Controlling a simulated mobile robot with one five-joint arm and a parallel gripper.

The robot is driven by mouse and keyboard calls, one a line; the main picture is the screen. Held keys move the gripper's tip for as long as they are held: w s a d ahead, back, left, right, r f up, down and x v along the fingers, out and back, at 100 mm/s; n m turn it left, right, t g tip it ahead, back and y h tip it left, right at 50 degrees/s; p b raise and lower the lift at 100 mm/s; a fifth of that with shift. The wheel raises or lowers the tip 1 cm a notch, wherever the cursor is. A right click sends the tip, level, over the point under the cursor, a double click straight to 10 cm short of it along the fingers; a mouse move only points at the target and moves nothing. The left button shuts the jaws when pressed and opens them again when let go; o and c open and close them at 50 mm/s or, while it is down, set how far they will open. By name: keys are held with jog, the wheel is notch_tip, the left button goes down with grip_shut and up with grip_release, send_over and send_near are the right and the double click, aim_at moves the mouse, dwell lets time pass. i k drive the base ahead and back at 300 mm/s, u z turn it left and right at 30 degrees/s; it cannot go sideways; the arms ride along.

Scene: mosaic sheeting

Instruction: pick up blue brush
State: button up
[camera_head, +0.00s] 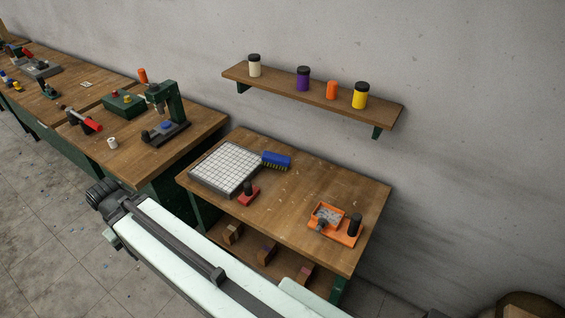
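The blue brush (277,159) lies on the wooden table (305,195), near its back edge. It has a blue back and yellowish bristles at its lower side. It lies beside the right corner of a white gridded tile sheet (226,167), close to it; I cannot tell if they touch. My pale arm crosses the lower part of the picture in front of the table. Its dark end is at the left, away from the brush. I cannot make out gripper fingers there, and I see nothing held.
A red-based tool with a dark handle (249,193) stands in front of the brush. An orange tray (336,222) sits at the table's right. A wall shelf (310,95) holds several jars above. A green press (166,112) stands on the left bench. The table's middle is clear.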

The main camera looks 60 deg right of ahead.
aim_at(281, 160)
jog(key=z, duration=0.15)
jog(key=i, duration=1)
jog(key=u, duration=0.1)
